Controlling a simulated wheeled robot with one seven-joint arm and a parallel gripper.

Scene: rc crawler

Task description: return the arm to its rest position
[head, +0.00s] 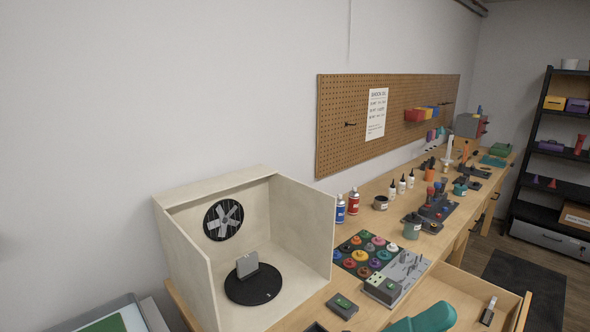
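Neither my gripper nor any part I can be sure is my arm shows in the head view. A rounded teal shape (432,318) rises from the bottom edge, in front of the bench and beside the open drawer. I cannot tell whether it is part of my arm or a separate thing. Whether my gripper holds anything is not shown.
A wooden booth (318,226) with a fan and a black turntable (253,285) stands at the bench's near end. An open drawer (513,312) juts out at lower right. Bottles, tools and a tray of colored discs (346,262) crowd the bench. A black shelf (530,150) stands far right.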

